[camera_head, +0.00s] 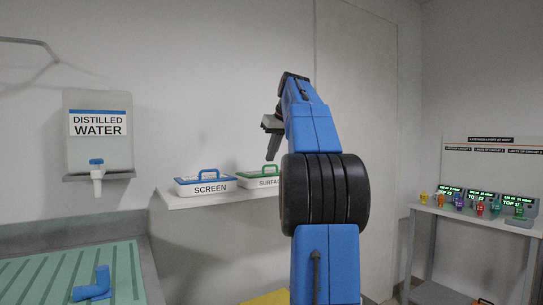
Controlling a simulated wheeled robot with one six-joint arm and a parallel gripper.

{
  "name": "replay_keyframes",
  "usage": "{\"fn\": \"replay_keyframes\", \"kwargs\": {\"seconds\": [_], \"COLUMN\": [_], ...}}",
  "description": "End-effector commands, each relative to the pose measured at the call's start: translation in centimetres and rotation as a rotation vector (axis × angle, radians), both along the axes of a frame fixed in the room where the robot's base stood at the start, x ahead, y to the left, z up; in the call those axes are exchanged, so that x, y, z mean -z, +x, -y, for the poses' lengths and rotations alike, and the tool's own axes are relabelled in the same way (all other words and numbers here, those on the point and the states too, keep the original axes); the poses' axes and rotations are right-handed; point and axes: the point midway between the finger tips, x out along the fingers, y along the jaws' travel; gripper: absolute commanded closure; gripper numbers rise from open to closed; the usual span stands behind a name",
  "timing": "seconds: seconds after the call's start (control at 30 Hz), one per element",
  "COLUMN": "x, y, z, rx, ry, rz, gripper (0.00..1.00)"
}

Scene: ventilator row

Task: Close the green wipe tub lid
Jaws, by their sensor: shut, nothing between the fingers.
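The green wipe tub (256,180) stands on a wall shelf, white with a green rim and a green handle on its lid, labelled with a word starting "SURFA". Its right part is hidden behind my arm. The lid looks down on the tub, but I cannot tell whether it is fully closed. My gripper (271,154) is shut and empty, pointing down just above the tub's green handle. I cannot tell whether it touches the handle.
A blue-lidded tub marked SCREEN (207,189) sits to the left on the same shelf (197,201). A distilled water dispenser (99,145) hangs further left, above a green ribbed mat (40,275) with a blue pipe piece (94,287). A ventilator table (455,214) stands right.

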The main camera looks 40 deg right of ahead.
Motion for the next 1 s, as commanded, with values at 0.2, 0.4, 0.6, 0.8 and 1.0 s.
{"fn": "replay_keyframes", "kwargs": {"seconds": [0.2,0.4,0.6,0.8,1.0], "x": [0.3,0.3,1.2,2.0,2.1], "y": [-0.1,-0.1,-0.5,-0.7,-0.6], "z": [0.0,0.0,-0.1,-0.1,-0.1], "rx": [-0.001,-0.001,-0.001,-0.001,0.0], "ry": [0.001,0.001,0.001,0.002,0.003], "rz": [-0.001,-0.001,-0.001,-0.003,-0.004], "gripper": [1.0,1.0,1.0,1.0,1.0]}}
